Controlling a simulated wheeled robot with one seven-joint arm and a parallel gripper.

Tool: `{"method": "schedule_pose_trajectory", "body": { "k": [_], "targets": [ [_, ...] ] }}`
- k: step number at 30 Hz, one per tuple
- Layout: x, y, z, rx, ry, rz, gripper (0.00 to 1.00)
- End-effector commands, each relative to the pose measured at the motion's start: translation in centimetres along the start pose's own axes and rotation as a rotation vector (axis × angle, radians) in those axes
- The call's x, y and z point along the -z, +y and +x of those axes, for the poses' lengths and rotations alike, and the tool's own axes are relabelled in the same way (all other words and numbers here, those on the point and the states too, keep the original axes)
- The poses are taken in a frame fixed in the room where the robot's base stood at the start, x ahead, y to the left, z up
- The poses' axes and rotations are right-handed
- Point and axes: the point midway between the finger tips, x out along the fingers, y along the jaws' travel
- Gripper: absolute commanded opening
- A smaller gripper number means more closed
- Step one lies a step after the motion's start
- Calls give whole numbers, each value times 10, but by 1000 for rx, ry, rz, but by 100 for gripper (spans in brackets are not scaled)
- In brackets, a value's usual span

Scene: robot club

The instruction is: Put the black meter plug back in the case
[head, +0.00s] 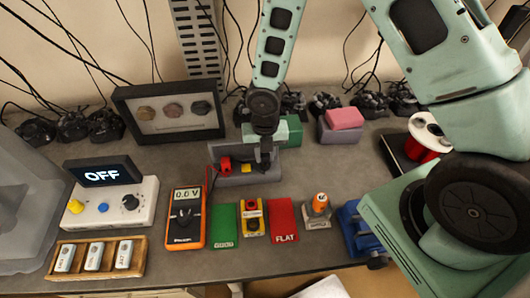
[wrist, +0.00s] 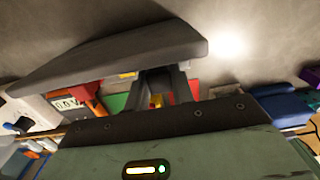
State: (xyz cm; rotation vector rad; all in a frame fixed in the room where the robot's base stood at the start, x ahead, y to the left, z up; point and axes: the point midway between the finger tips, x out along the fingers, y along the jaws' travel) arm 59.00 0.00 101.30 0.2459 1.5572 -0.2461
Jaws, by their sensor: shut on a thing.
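The grey case (head: 235,181) stands behind the multimeter (head: 186,217), near the middle of the bench. A red plug (head: 225,165) sits at its left end, with a small yellow piece (head: 246,169) to the right of it. My gripper (head: 265,160) points down over the right end of the case and is shut on a small dark thing, the black meter plug, mostly hidden by the fingers. I cannot tell whether the plug touches the case. In the wrist view, my fingers (wrist: 165,86) show dark in the middle, and the plug is not clear.
A framed display (head: 172,111) stands behind left of the case, green and grey boxes behind right. Green (head: 223,225) and red (head: 284,220) mats and a yellow button box (head: 252,217) lie in front. The "OFF" box (head: 112,205) is left, a blue tool (head: 358,230) right.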

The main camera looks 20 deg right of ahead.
Motion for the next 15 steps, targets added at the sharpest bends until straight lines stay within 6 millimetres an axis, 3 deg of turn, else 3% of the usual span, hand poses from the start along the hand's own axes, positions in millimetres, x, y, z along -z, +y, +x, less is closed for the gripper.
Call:
{"method": "schedule_pose_trajectory", "body": {
  "k": [15],
  "targets": [
    [0, 0, 8, 0, 0, 1, 4]
  ]
}}
